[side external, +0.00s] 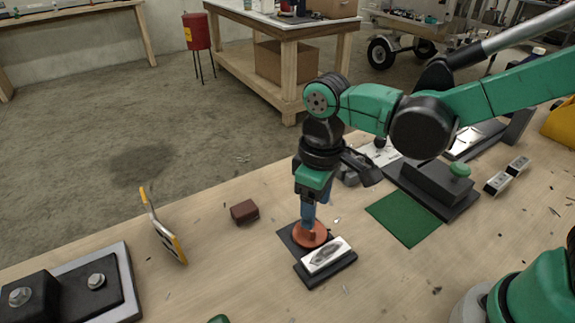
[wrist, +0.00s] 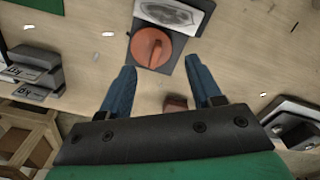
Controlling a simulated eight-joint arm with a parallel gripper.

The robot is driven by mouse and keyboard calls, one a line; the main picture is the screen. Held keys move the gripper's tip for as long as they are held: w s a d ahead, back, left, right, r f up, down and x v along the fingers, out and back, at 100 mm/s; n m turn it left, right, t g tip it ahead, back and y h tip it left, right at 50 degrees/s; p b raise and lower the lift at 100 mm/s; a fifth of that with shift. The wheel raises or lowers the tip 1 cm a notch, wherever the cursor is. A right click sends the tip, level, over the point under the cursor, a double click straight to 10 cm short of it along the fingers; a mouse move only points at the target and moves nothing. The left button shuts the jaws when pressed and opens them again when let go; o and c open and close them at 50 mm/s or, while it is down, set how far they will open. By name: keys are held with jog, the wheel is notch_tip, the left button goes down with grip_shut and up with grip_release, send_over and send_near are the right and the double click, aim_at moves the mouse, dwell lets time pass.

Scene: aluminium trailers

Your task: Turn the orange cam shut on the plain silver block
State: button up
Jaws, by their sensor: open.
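The orange cam (side external: 313,238) is a round disc with a raised ridge, on a dark base plate (side external: 290,239). It also shows in the wrist view (wrist: 151,47), just beyond my fingertips. The silver block (side external: 326,254) sits beside the cam on a black base; its pale top carries a dark printed mark, and it is cut off at the top of the wrist view (wrist: 174,12). My gripper (side external: 308,222) points down over the cam, blue fingers apart and empty. In the wrist view my gripper (wrist: 160,65) has its fingertips either side of the cam's near edge; contact cannot be told.
A brown-red block (side external: 244,211) lies left of the cam. A yellow-edged plate (side external: 163,232) stands farther left, near a black bolted fixture (side external: 75,286). A green mat (side external: 404,218) and a dark block with a green knob (side external: 440,183) are at right. Small scraps dot the table.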

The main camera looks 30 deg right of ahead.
jog(key=n, duration=0.3)
jog(key=w+n, duration=0.1)
jog(key=n, duration=0.2)
jog(key=shift+f, duration=0.15)
jog(key=n, duration=0.6)
jog(key=shift+w+f, duration=0.25)
jog(key=shift+w, duration=0.1)
jog(key=shift+f, duration=2.7)
grip_shut()
